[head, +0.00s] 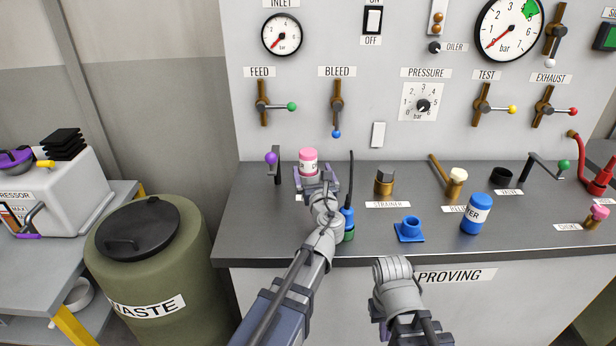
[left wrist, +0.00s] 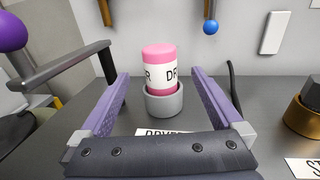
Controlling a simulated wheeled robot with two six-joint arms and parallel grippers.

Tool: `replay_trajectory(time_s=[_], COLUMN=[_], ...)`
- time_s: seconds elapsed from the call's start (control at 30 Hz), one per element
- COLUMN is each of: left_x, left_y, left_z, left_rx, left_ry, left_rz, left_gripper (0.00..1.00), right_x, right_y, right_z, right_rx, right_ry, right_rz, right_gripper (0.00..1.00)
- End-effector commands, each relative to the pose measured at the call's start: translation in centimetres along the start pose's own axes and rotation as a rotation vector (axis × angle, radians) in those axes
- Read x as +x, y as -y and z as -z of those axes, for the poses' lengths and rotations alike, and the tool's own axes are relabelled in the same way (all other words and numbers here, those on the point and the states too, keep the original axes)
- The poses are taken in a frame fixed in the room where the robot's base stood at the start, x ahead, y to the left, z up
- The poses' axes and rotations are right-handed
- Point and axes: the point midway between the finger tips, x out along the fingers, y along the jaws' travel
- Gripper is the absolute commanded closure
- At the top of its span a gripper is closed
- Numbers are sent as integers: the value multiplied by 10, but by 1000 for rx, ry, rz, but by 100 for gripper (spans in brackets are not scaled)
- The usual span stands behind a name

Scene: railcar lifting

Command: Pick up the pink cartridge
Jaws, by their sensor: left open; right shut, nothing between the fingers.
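The pink cartridge (head: 308,161) has a white label band and stands upright in a grey round holder on the bench. In the left wrist view the cartridge (left wrist: 159,69) sits in the grey holder (left wrist: 164,101), beyond and between my open fingers. My left gripper (head: 316,178) is open in front of the cartridge; its purple fingers (left wrist: 165,82) lie on either side and appear apart from it. In the head view the gripper hides most of the holder.
A lever with a purple knob (head: 271,158) stands close left of the cartridge. A black cable rises from a blue and green fitting (head: 348,217) close right. The gauge wall is behind.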

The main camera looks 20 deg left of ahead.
Motion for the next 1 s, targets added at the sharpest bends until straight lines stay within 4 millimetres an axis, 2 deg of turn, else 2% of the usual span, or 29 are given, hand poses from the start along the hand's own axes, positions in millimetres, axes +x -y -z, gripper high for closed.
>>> replay_trajectory(time_s=[0.03, 0.1, 0.23, 0.5, 0.83, 1.0], left_x=[0, 0, 23, 29, 72, 76], left_y=[0, 0, 1, 0, 1, 0], left_z=[15, 25, 16, 16, 16, 16], left_rx=[0, 0, 0, 0, 0, 0], left_ry=[0, 0, 0, 0, 0, 0], left_rz=[0, 0, -2, 0, -1, 0], left_gripper=[0, 0, 0, 0, 0, 0], right_x=[15, 24, 16, 16, 16, 16], right_y=[1, 2, 2, 2, 2, 2], right_z=[1, 1, 1, 1, 1, 1], right_rx=[0, 0, 0, 0, 0, 0], right_ry=[0, 0, 0, 0, 0, 0], right_rz=[0, 0, 0, 0, 0, 0], right_gripper=[100, 100, 100, 100, 100, 100])
